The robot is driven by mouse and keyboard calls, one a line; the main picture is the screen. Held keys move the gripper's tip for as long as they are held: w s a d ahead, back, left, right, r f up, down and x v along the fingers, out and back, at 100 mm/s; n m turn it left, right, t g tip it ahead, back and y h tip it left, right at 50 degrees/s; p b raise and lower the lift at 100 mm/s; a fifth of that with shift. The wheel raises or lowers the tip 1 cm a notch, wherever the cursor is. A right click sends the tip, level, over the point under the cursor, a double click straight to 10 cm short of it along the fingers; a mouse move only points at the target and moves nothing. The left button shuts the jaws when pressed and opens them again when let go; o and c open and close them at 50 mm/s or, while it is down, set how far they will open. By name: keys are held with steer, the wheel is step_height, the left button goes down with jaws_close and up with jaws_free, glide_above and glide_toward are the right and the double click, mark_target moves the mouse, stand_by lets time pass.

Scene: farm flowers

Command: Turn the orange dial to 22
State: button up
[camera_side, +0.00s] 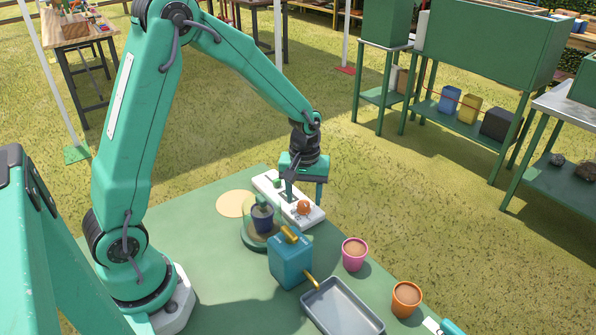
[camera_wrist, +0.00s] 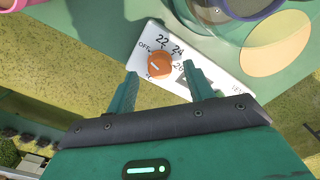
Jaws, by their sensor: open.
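The orange dial (camera_side: 304,207) sits on a white control panel (camera_side: 268,184) near the far edge of the green table. In the wrist view the dial (camera_wrist: 159,65) is ringed by the marks OFF, 22, 24 and 26, and a short pale line shows on its face. I cannot tell for sure which mark the line points to. My gripper (camera_side: 304,198) is pointed down over the panel. In the wrist view its open fingers (camera_wrist: 161,73) stand to either side of the dial, with gaps and no visible contact.
Left of the plant is a flat tan disc (camera_side: 235,203).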

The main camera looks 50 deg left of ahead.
steer(key=shift+f, duration=0.85)
steer(key=c, duration=1)
steer(key=shift+o, duration=0.2)
steer(key=shift+m, duration=0.3)
steer(key=m, duration=0.4)
steer(key=shift+m, duration=0.4)
steer(key=shift+r+m, duration=0.1)
steer(key=shift+m, duration=2.1)
